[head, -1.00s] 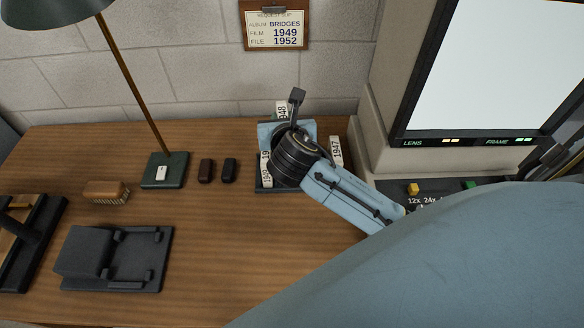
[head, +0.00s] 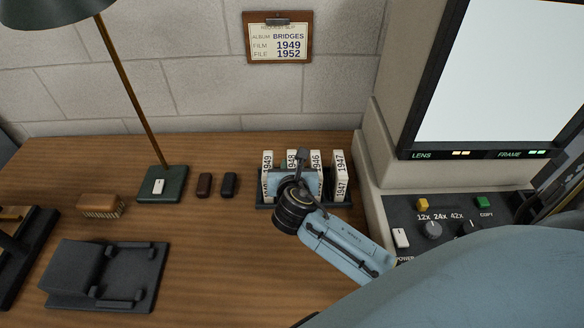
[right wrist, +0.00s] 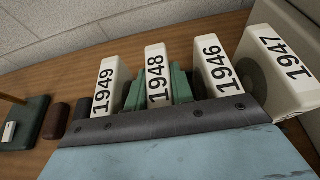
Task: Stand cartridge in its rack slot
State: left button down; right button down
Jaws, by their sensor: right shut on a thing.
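A white cartridge labelled 1948 (head: 291,158) stands between cartridge 1949 (head: 267,160) and cartridge 1946 (head: 316,160), about level with them. Cartridge 1947 (head: 340,165) is at the right end. They stand in a dark rack (head: 263,204), largely hidden by my right arm. My right gripper (right wrist: 158,86) has green fingers on both sides of cartridge 1948 (right wrist: 157,65) and is shut on it. The lower end of that cartridge is hidden, so I cannot tell how deep it sits. My left gripper is not in view.
A viewer with a lit screen (head: 490,80) and a control panel (head: 400,207) stands close on the right. Left of the rack are two small dark blocks (head: 228,184), a lamp base (head: 162,184), a brush (head: 101,205) and a black stand (head: 105,275). The front middle table is clear.

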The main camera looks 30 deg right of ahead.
jog(key=c, duration=1.6)
grip_release()
jog(key=shift+f, duration=0.1)
jog(key=o, duration=0.4)
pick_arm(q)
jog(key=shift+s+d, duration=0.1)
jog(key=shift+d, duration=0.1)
pick_arm(e)
jog(key=shift+r, duration=0.2)
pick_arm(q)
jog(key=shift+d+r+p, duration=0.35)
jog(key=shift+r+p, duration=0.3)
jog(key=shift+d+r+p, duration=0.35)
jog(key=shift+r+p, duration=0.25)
pick_arm(e)
jog(key=v, duration=1.2)
